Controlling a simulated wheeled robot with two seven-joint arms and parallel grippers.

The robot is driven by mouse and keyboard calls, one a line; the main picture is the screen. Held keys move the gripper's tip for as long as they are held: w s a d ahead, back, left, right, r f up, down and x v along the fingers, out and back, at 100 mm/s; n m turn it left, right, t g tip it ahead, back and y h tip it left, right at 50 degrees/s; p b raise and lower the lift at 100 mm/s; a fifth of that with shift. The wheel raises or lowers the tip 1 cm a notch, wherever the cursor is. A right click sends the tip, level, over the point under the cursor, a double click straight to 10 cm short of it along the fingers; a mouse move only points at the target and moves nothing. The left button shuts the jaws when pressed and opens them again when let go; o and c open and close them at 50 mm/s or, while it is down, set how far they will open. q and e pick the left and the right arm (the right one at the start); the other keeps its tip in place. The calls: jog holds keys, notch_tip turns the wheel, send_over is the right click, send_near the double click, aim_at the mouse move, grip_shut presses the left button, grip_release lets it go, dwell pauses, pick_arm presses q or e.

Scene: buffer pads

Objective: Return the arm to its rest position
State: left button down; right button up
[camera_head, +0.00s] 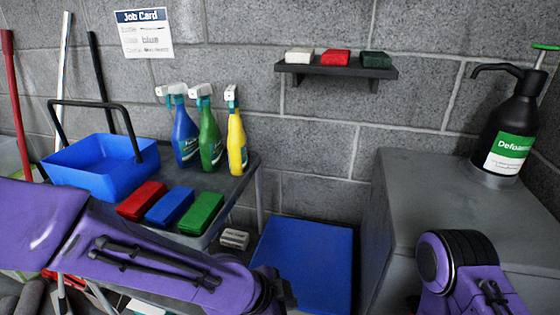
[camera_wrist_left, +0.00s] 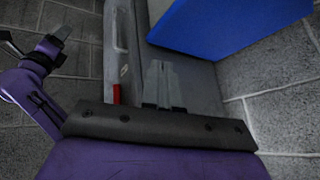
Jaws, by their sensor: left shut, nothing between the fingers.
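My left arm, purple, reaches in from the left in the head view and crosses in front of the table. My left gripper (camera_head: 282,290) is at the arm's end, low in the middle, mostly out of clear sight. In the left wrist view its fingers (camera_wrist_left: 162,85) are together and hold nothing. Part of my right arm (camera_head: 460,265) shows at the lower right of the head view, its gripper outside that frame. A purple arm with a small dark end (camera_wrist_left: 55,42) shows at the left of the wrist view; its jaw state is unclear.
A table (camera_head: 240,190) holds a blue bucket (camera_head: 95,165), red, blue and green pads (camera_head: 170,205), and three spray bottles (camera_head: 210,140). A shelf (camera_head: 335,70) bears white, red and green pads. A grey cabinet (camera_head: 425,190) with a Defoamer bottle (camera_head: 508,150) stands right. A blue panel (camera_head: 305,260) lies between.

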pick_arm(q)
jog(key=a+f+n+t+y+p, duration=0.1)
jog(key=a+f+n+t+y, duration=0.1)
jog(key=a+f+n, duration=0.65)
jog(key=a+f+n+t+y+p, duration=0.1)
jog(key=a+f+n+t+y, duration=0.3)
jog(key=a+n, duration=0.65)
jog(key=s+a+f+n+g+y, duration=0.1)
jog(key=s+a+f+g, duration=0.1)
jog(key=s, duration=0.4)
jog(key=s+a+f+n+g+y, duration=0.1)
jog(key=s+a+f+n+g, duration=0.1)
jog(key=s+a+f, duration=0.3)
jog(key=s+a+f+n+g+y, duration=0.1)
jog(key=s+a+f+g, duration=0.1)
jog(key=s+a, duration=0.3)
jog(key=s+f, duration=0.1)
jog(key=s, duration=0.2)
jog(key=shift+s+a+f+g+y+p, duration=0.2)
jog(key=shift+a+f+g+y+p, duration=0.1)
jog(key=shift+f+p, duration=0.1)
